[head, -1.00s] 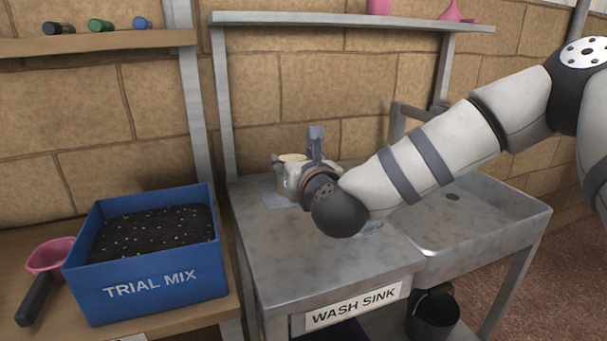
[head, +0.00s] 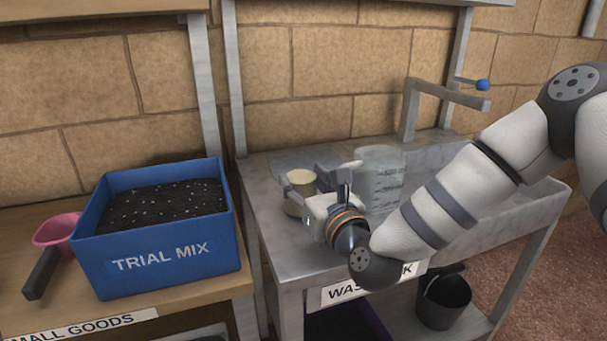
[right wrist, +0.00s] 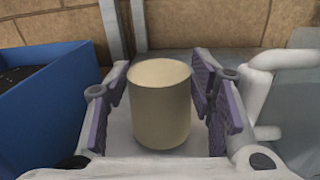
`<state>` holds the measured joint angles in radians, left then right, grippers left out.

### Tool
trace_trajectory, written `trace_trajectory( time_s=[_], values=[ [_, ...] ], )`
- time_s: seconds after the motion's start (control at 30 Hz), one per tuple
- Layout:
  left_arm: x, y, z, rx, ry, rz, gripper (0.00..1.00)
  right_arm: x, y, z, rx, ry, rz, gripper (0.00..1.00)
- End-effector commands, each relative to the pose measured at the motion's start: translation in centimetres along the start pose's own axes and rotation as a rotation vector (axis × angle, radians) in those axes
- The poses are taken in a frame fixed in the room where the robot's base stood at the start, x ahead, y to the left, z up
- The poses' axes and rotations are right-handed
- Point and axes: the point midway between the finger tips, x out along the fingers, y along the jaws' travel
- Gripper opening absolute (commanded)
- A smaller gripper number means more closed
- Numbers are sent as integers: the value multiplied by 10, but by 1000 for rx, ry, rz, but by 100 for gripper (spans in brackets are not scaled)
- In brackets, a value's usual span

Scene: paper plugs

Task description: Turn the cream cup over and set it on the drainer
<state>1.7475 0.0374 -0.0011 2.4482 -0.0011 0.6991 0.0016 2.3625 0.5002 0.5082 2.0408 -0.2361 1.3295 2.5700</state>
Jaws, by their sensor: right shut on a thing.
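The cream cup (head: 296,206) is a plain cylinder above or on the left part of the metal wash-sink counter (head: 290,250). My right gripper (head: 314,184) is around the cup and shut on it. In the right wrist view the cup (right wrist: 160,108) looks upright between the purple finger pads. Its pale round top shows, but I cannot tell whether this is the open mouth or the base. I cannot make out whether the cup touches the counter. I cannot pick out the drainer with certainty. My left gripper is not in view.
A clear jug (head: 378,175) with a handle stands close to the right of my right gripper. The sink tap (head: 410,108) is behind it. A blue TRIAL MIX box (head: 170,255) and pink scoop (head: 55,230) stand on the left bench. A black bucket (head: 442,300) is below.

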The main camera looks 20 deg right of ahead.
Motion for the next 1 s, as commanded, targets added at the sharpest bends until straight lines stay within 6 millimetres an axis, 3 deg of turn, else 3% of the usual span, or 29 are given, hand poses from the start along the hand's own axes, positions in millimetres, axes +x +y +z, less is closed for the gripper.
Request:
trace_trajectory(
  time_s=[0.93, 0.97, 1.0],
  values=[
    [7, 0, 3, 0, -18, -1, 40, 0, 0, -12, 1, 0, 1, 18],
    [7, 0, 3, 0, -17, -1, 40, 0, 0, -11, 0, -1, 2, 54],
    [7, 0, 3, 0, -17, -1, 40, 0, 0, -11, 0, -1, 2, 63]
  ],
)
